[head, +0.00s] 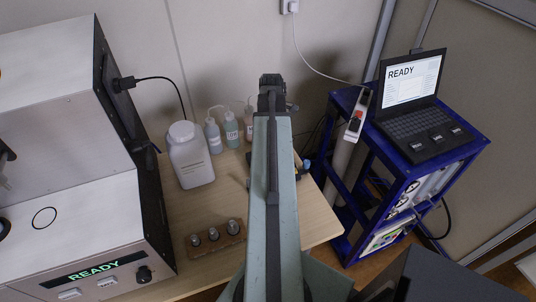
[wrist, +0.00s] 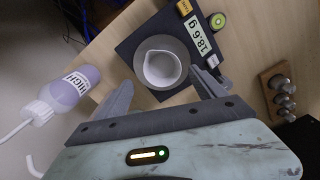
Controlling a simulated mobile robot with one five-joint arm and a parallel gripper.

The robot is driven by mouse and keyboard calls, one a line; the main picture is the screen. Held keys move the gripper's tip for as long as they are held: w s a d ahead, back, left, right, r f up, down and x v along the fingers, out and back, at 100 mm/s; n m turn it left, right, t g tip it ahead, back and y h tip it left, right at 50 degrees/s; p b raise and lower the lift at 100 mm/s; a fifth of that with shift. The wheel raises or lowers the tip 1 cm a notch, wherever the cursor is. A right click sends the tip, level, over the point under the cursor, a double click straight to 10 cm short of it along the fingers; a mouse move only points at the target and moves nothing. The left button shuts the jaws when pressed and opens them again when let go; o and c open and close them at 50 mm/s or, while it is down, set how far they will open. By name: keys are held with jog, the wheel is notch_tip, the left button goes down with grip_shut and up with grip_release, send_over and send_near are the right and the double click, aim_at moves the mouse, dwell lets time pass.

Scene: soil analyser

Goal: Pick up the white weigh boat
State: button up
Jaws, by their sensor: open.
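The white weigh boat (wrist: 162,68) shows in the wrist view as a small round cup with a pouring lip. It sits upright on the round grey pan of a dark balance (wrist: 139,88), whose display reads 18.6 g. My gripper (wrist: 161,79) is open, with one finger to the left of the boat and one to the right. Both fingers look apart from the boat, and nothing is held. How high the fingertips are above the pan cannot be told. In the head view my arm hides the boat and most of the balance.
A HIGH wash bottle (wrist: 75,87) lies left of my gripper in the wrist view. A wooden block with metal weights (wrist: 276,88) is at the right. The head view shows a white jar (head: 190,160), the analyser (head: 75,225) at left, and a blue cart with a laptop (head: 412,85) at right.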

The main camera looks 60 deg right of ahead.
jog(key=f+b, duration=0.5)
jog(key=f, duration=0.2)
jog(key=shift+a+b, duration=0.2)
jog(key=shift+b, duration=0.2)
jog(key=shift+r, duration=0.2)
jog(key=c, duration=1)
